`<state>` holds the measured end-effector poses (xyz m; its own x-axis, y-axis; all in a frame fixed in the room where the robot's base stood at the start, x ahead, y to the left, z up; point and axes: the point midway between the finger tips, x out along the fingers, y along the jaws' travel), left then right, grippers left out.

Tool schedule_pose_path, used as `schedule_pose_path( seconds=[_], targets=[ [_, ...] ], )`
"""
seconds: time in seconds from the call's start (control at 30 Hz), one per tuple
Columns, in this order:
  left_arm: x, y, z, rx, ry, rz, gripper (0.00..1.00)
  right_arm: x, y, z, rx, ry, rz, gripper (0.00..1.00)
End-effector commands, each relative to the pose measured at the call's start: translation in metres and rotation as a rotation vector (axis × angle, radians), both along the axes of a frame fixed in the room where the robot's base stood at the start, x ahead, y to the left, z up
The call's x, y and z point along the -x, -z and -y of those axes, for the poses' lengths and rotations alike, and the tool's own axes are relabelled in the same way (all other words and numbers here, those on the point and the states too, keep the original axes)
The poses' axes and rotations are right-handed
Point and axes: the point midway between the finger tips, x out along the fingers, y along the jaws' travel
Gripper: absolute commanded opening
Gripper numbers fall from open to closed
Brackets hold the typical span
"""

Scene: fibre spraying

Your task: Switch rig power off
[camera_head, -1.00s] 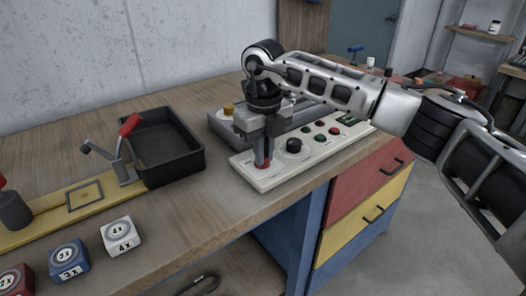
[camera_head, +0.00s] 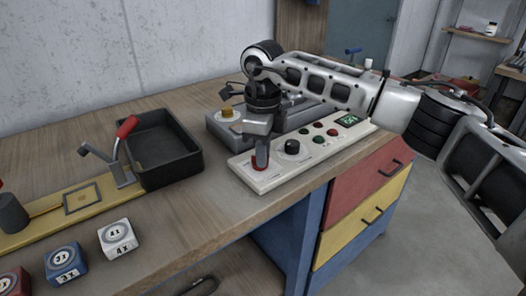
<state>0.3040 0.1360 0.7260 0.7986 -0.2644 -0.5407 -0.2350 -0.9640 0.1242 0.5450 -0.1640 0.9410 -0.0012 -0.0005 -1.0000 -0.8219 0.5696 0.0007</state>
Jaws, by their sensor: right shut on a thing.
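The white control panel (camera_head: 276,176) lies on the workbench near its front edge. It carries a red-based switch (camera_head: 259,166) at its left end, a black knob (camera_head: 292,147), red and green buttons, and a lit green display (camera_head: 350,120). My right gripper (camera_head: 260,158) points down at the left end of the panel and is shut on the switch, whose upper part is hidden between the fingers. My left gripper is not in view.
A grey device with a yellow knob (camera_head: 227,113) stands behind the panel. A black tray (camera_head: 196,163) and a red-handled lever clamp (camera_head: 125,129) are to the left. Several dice-like blocks, one white (camera_head: 117,238), stand at the front left of the workbench (camera_head: 200,215).

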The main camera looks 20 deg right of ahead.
Motion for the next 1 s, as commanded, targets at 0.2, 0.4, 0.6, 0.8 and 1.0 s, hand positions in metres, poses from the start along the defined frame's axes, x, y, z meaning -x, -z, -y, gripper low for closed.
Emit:
schedule_pose_path(
  seconds=[0.2,0.4,0.6,0.8,1.0],
  targets=[
    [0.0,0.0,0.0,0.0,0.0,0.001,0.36,-0.001,-0.002,0.0,-0.001,-0.012,0.003,0.0],
    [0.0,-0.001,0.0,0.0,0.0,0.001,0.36,-0.001,-0.002,0.0,-0.002,-0.012,0.004,0.0],
    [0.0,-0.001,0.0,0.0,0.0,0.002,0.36,-0.001,-0.001,0.0,-0.001,-0.011,0.003,0.33],
    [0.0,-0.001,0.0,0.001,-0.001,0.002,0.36,0.0,-0.001,0.0,-0.001,-0.01,0.002,0.33],
    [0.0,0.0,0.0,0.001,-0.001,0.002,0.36,-0.001,-0.019,0.0,-0.002,-0.01,0.006,0.33]
  ],
)
